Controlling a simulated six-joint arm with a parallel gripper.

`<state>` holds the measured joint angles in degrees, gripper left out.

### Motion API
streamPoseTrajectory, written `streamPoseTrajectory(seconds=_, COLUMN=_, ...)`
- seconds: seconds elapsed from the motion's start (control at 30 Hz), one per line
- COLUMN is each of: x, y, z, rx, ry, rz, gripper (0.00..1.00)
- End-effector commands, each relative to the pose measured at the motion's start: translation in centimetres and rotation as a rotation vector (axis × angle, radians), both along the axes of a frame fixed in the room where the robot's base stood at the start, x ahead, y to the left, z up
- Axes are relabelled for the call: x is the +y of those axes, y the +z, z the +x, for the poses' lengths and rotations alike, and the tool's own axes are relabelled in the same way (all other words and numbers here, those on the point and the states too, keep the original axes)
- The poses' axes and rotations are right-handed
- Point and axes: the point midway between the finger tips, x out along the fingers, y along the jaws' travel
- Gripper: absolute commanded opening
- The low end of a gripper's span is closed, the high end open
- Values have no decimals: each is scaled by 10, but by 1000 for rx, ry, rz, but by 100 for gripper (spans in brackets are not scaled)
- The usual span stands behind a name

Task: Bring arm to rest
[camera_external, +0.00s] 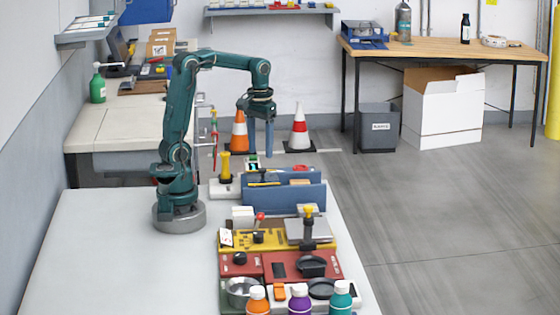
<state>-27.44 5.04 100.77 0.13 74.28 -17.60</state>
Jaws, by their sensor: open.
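My gripper (261,138) hangs at the end of my green arm, pointing down above the back part of the light grey table (110,255). Its fingers are blue-grey and small in this view. It is open, and nothing shows between the fingers. It is above and behind the blue bin (284,199), apart from it.
On the table's right side stand a yellow panel (272,243), red panels (240,264), a metal bowl (241,289) and bottles with orange, purple (299,303) and teal contents. The table's left part is clear. Traffic cones (299,133) stand on the floor behind.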

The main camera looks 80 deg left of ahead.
Motion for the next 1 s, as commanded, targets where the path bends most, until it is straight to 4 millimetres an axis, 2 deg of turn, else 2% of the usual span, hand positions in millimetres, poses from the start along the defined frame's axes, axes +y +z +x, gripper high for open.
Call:
streamPoseTrajectory(seconds=0.27, x=-1, y=0, z=0, rx=0, ry=-4, rz=0, gripper=59)
streamPoseTrajectory(seconds=0.37, x=-9, y=9, z=2, rx=-31, ry=-38, rz=15, gripper=59)
streamPoseTrajectory(seconds=0.47, x=-27, y=20, z=-3, rx=-80, ry=-102, rz=36, gripper=59)
streamPoseTrajectory(seconds=0.67, x=-73, y=33, z=-30, rx=-231, ry=-332, rz=89, gripper=59)
streamPoseTrajectory(seconds=0.8, x=-97, y=28, z=-52, rx=-340, ry=-512, rz=123, gripper=59)
streamPoseTrajectory(seconds=1.0, x=-113, y=11, z=-71, rx=-448, ry=-701, rz=165, gripper=59)
